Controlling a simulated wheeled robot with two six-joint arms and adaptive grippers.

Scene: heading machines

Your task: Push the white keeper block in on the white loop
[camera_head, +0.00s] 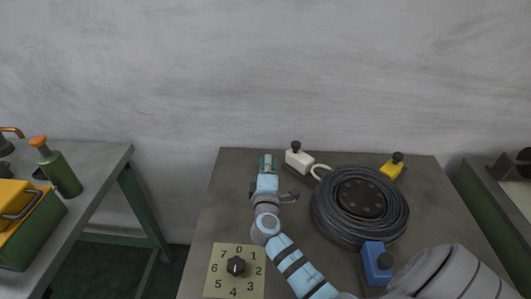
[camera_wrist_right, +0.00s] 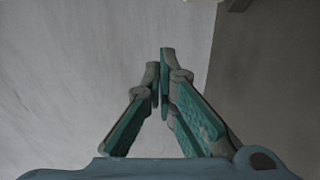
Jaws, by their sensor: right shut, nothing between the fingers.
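The white keeper block (camera_head: 299,159) with a black knob stands near the back edge of the table. The white loop (camera_head: 320,168) is just to its right, close to the black coil; whether block and loop touch is too small to tell. My right gripper (camera_head: 268,161) is left of the white block, with a small gap between them. Its fingers are shut and empty, also in the right wrist view (camera_wrist_right: 163,75). My left gripper is not in view.
A black cable coil (camera_head: 326,215) fills the table's middle right. A yellow block (camera_head: 391,170) and a blue block (camera_head: 376,262) stand by it. A numbered dial plate (camera_head: 216,284) lies at front left. A side table (camera_head: 104,160) holds a green bottle (camera_head: 60,171).

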